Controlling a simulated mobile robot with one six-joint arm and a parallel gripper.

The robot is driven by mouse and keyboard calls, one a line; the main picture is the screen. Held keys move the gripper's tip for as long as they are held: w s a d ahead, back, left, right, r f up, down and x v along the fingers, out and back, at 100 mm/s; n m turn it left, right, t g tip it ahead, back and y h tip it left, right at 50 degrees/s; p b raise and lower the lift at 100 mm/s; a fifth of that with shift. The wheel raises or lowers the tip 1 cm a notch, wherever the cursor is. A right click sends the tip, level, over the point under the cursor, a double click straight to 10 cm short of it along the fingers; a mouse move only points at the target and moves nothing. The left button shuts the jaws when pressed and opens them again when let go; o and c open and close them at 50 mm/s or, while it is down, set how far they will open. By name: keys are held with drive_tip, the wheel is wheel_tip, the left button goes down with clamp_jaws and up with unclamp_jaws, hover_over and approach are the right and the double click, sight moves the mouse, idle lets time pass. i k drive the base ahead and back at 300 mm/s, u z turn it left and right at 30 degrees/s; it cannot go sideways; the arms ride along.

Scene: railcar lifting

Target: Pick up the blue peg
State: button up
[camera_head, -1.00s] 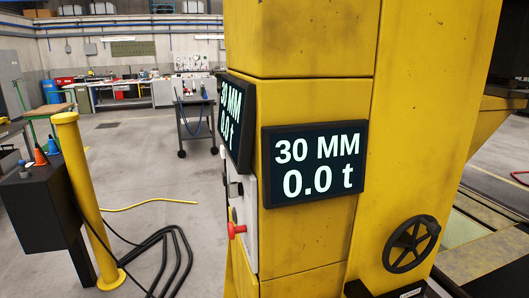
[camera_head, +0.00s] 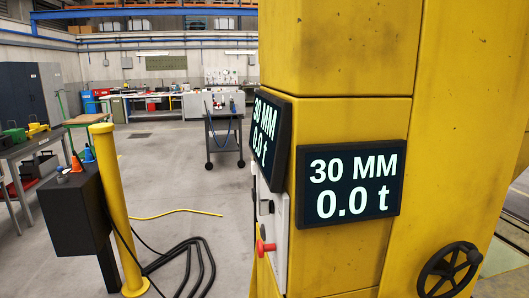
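A small blue cone-shaped piece (camera_head: 88,154), which may be the blue peg, stands on top of a black box (camera_head: 72,217) on a post at the left. An orange cone-shaped piece (camera_head: 76,163) stands just left of it. Both are small, and a yellow post (camera_head: 113,205) rises close to their right. My gripper is not in view.
A large yellow column (camera_head: 345,60) with displays reading "30 MM 0.0 t" (camera_head: 350,185) fills the right. Black cables (camera_head: 190,262) and a yellow hose lie on the floor. A trolley (camera_head: 224,135) stands behind, with open floor around it. A workbench (camera_head: 25,150) is at far left.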

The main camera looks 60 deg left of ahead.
sight(61, 170)
drive_tip(key=k, duration=1.7)
drive_tip(key=u, duration=2.9)
drive_tip(key=i, duration=2.75)
drive_tip(key=z, duration=0.1)
